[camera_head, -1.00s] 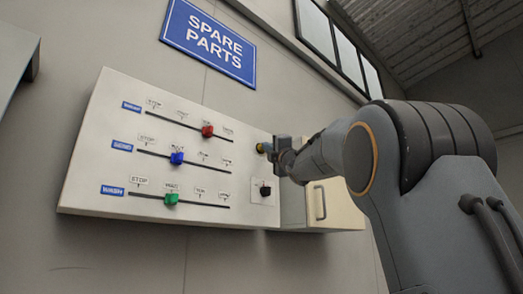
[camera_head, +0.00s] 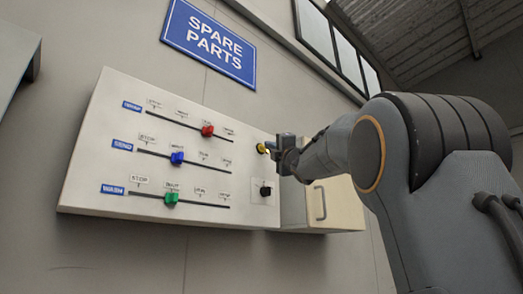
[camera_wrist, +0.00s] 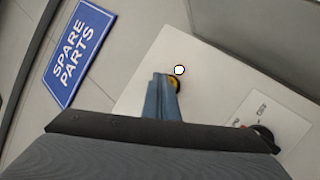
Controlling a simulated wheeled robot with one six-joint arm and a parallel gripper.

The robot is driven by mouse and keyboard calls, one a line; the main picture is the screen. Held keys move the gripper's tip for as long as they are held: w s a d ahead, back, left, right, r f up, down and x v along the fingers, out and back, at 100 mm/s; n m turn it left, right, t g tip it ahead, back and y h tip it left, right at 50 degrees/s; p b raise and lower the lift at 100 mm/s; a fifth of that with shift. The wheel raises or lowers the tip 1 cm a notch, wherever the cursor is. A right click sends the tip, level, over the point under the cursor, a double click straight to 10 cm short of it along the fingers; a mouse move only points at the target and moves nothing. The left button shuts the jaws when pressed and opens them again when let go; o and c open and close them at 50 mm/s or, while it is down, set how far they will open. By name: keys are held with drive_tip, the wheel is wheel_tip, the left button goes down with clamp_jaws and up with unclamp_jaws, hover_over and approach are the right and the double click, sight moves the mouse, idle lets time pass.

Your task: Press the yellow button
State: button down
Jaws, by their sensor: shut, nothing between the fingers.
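The yellow button (camera_head: 262,148) is on the right part of the pale wall panel (camera_head: 100,170), above a black knob. My gripper (camera_head: 270,149) is shut and empty just to the right of the button in the head view. In the wrist view, the shut fingers (camera_wrist: 160,98) partly cover the yellow button (camera_wrist: 175,84). A bright white round spot (camera_wrist: 179,70) shows just beyond it. I cannot tell whether the fingertips touch the button.
Three sliders with red (camera_head: 207,131), blue (camera_head: 177,158) and green (camera_head: 171,198) handles run across the panel. The black knob (camera_head: 265,191) sits below the button. A cream cabinet (camera_head: 340,205) is at the right. A blue sign (camera_head: 208,43) hangs above.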

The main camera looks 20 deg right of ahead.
drive_tip(key=shift+s+d+b, duration=0.15)
drive_tip(key=shift+s+d, duration=0.2)
drive_tip(key=shift+s, duration=0.5)
drive_tip(key=shift+s+d+b, duration=0.1)
drive_tip(key=shift+s+d, duration=0.2)
drive_tip(key=shift+s, duration=0.55)
drive_tip(key=shift+s+d+b, duration=0.15)
drive_tip(key=shift+s+d, duration=0.2)
drive_tip(key=shift+s, duration=0.5)
